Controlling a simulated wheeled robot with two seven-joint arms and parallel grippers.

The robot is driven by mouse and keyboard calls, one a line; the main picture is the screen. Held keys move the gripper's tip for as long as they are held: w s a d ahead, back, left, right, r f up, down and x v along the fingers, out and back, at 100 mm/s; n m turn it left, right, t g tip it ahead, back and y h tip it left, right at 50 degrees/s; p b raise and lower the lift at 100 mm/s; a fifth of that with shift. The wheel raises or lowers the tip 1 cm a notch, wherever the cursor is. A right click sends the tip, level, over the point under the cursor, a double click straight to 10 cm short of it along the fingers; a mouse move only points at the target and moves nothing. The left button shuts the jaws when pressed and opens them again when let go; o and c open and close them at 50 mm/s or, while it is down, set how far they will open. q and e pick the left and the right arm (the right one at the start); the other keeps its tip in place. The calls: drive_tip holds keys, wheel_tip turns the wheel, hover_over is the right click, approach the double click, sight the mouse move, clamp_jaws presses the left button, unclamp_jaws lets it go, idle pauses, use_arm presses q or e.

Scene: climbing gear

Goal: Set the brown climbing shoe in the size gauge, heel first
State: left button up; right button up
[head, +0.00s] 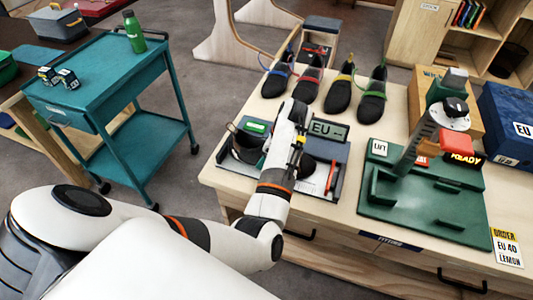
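The size gauge (340,160) is a dark grey tray on the wooden bench, with a display (327,129) reading "EU --" and a red pointer. A dark, shoe-like form with a raised loop (245,147) is at its left end; whether it is the brown shoe, and whether it is seated, I cannot tell. More dark shape shows right of my arm, over the tray. My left arm reaches across the gauge, hiding its middle. My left gripper (298,150) is mostly hidden by the wrist, so its fingers and any hold cannot be made out. My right gripper is not in view.
Several dark shoes with coloured laces (337,92) stand behind the gauge. A green press stand (425,205) with a "READY" sign is to the right, beside boxes (508,125). A teal trolley (105,75) stands left, across a floor gap. The bench front has drawers.

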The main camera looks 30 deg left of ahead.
use_arm(q)
drive_tip(key=shift+s+d+f, duration=0.15)
drive_tip(key=shift+s+f, duration=0.05)
drive_tip(key=shift+f, duration=0.2)
drive_tip(key=o, duration=1.2)
drive_tip(key=shift+w, duration=0.2)
